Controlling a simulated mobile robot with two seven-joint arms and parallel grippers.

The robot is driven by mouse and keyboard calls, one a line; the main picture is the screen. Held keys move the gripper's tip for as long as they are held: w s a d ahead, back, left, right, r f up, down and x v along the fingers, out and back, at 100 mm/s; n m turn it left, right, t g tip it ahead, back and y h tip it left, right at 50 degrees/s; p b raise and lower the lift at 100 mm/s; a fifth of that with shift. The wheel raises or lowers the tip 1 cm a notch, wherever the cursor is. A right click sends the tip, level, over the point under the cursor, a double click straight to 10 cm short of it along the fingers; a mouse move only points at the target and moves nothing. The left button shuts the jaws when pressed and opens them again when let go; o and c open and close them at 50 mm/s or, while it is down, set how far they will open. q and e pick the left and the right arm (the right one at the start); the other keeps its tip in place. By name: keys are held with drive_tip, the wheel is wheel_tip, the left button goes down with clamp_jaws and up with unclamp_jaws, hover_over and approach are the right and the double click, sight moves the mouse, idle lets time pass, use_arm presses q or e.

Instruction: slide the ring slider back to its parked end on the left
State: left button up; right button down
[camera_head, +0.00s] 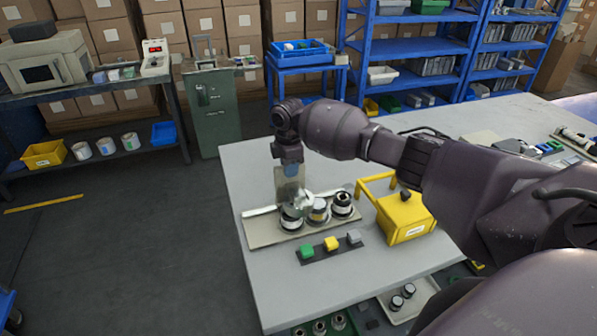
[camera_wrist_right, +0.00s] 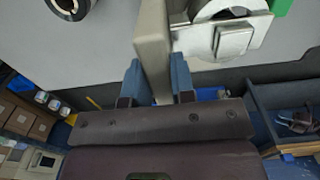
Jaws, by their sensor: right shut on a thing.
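My right gripper (camera_head: 290,170) points down over the back of the roller station. In the right wrist view its two blue fingers (camera_wrist_right: 156,82) are closed on an upright tan tab, which appears to be the handle of the ring slider (camera_wrist_right: 152,45). The ring slider's tab also shows in the head view (camera_head: 291,188), near the left end of the station. A silver ring and block (camera_wrist_right: 226,36) sit right beside the tab; whether they join it is hard to tell. The tan base plate (camera_head: 262,231) carries black-and-white rolls (camera_head: 342,204). My left gripper is out of view.
A yellow box with a handle (camera_head: 404,218) stands to the right of the rolls. A dark strip with green, yellow and grey buttons (camera_head: 331,246) lies in front. The white tabletop (camera_head: 245,175) is clear behind and left of the station.

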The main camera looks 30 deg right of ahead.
drive_tip(key=w+a+p, duration=0.1)
drive_tip(key=w+a, duration=0.1)
drive_tip(key=a, duration=0.8)
drive_tip(key=shift+w+a, duration=0.3)
drive_tip(key=c, duration=1.2)
unclamp_jaws()
drive_tip(key=shift+a, duration=0.1)
drive_tip(key=shift+c, duration=0.2)
drive_tip(key=shift+o, duration=1.4)
drive_tip(key=shift+a, duration=0.1)
drive_tip(key=shift+r, duration=0.1)
wheel_tip(320, 180, up, 11)
drive_tip(key=shift+f, duration=0.2)
